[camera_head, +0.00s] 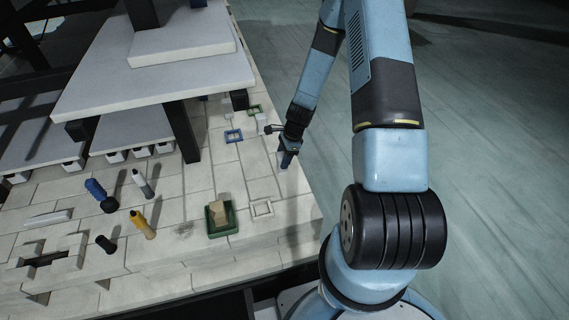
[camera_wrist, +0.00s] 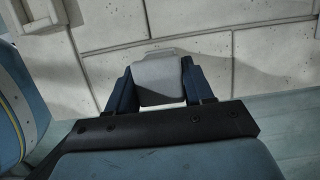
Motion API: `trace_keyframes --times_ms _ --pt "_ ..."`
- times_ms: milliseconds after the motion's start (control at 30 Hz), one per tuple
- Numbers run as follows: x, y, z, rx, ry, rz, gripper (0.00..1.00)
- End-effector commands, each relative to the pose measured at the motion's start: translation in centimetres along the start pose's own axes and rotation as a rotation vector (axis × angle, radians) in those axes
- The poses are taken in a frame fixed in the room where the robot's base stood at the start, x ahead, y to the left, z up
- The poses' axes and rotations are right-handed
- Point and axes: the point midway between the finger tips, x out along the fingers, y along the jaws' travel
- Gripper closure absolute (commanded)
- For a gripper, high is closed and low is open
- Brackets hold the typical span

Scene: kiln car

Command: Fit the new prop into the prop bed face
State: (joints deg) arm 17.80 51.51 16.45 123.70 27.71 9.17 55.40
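My gripper (camera_head: 287,158) is low over the right part of the brick deck, pointing down. In the wrist view its two dark blue fingers (camera_wrist: 158,88) stand on either side of a pale grey block (camera_wrist: 158,76), touching its sides. The block looks like the new prop; its lower end is hidden from me. Three small square frames lie on the deck: a white one (camera_head: 262,201), a blue one (camera_head: 233,141) and a green one (camera_head: 254,105). I cannot tell which is the prop bed face.
A raised grey shelf (camera_head: 150,95) on dark posts stands at the left. A green tray (camera_head: 221,234) holds tan blocks. A blue-handled tool (camera_head: 95,188), a yellow one (camera_head: 142,222) and other items lie at the front left. Deck around the white frame is clear.

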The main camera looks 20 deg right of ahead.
Motion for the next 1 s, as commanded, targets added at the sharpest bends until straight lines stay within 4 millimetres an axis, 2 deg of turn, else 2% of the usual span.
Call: trace_keyframes --times_ms 67,400,1000 --pt "0.00 0.00 0.00 0.000 0.000 0.000 0.59" --pt "0.01 0.00 0.00 0.000 0.000 0.000 0.92" --pt "-0.46 -0.01 0.16 0.000 0.000 0.000 0.93"
